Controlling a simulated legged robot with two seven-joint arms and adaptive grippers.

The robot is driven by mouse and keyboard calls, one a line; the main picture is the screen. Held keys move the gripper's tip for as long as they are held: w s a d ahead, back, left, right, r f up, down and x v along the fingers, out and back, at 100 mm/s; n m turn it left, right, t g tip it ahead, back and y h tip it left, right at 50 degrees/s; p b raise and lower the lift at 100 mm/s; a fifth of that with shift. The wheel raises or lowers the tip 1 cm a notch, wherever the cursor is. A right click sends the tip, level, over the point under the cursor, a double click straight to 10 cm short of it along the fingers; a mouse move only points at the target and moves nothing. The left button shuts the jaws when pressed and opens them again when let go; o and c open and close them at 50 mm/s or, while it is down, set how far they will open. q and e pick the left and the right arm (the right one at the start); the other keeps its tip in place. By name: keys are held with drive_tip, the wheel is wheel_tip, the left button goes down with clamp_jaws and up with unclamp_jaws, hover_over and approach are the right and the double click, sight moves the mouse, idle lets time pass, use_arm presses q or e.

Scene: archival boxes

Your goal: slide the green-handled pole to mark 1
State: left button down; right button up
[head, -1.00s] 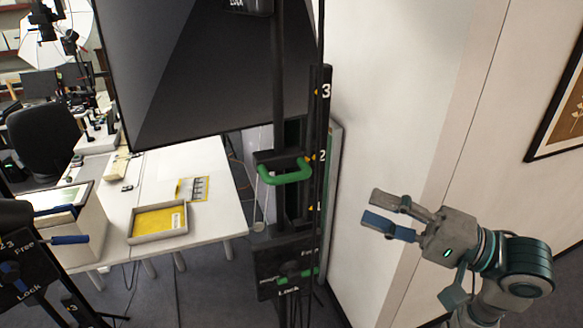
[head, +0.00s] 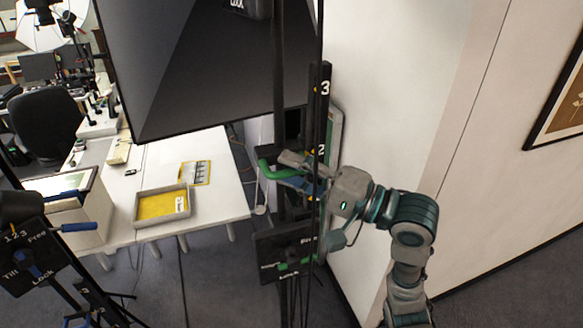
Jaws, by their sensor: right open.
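The green handle (head: 268,171) sticks out from the dark upright pole (head: 279,100), close to the level of mark 2 (head: 321,150) on the black scale strip. Mark 3 (head: 325,88) is higher on the strip; mark 1 is not visible behind my gripper. My right gripper (head: 287,169) is at the handle, its jaws open, with the fingers reaching across the handle's right part and hiding it. I cannot tell whether they touch it. Below is a black lock plate (head: 285,252) with "Lock" lettering and a small green lever. My left gripper is not in view.
A large black softbox (head: 200,60) hangs at upper left of the pole. A white table (head: 220,195) with a yellow-lined tray (head: 161,204) stands left. A second stand plate with a blue lever (head: 78,227) is at far left. A white wall (head: 400,100) is close on the right.

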drive_tip(key=shift+d, duration=0.5)
clamp_jaws()
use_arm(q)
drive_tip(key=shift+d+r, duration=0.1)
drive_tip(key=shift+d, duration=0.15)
use_arm(e)
drive_tip(key=shift+a, duration=0.1)
drive_tip(key=shift+s, duration=0.1)
